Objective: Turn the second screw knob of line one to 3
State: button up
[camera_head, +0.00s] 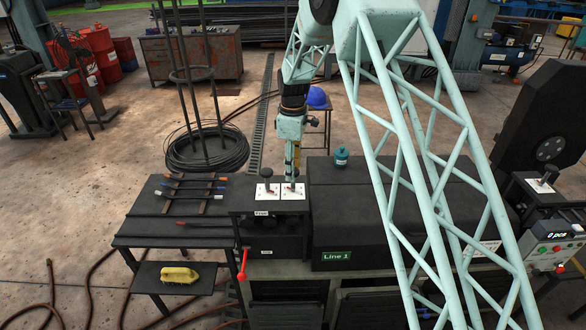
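Two white dial plates sit side by side on the dark box by the green "Line 1" sign (337,256). The left plate (267,193) carries a black screw knob (267,174) standing upright. The right plate (292,193) is the second one, and my gripper (291,180) points straight down over it. The gripper hides most of the second knob; only a small dark part shows at the plate. The numbers on the plates are too small to read. I cannot tell whether the fingers touch the knob or are shut on it.
A teal canister (341,157) stands on the black housing right of the dials. A wire coil stand (206,150) is behind.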

jog(key=shift+c, duration=0.7)
jog(key=c, duration=0.7)
jog(key=shift+m, duration=0.5)
jog(key=m+b, duration=0.2)
jog(key=m, duration=0.2)
jog(key=m+b, duration=0.1)
jog(key=m, duration=0.5)
jog(key=m+b, duration=0.1)
jog(key=m, duration=0.5)
jog(key=shift+m, duration=0.3)
jog(key=shift+m+b, duration=0.3)
jog(key=shift+m, duration=2.8)
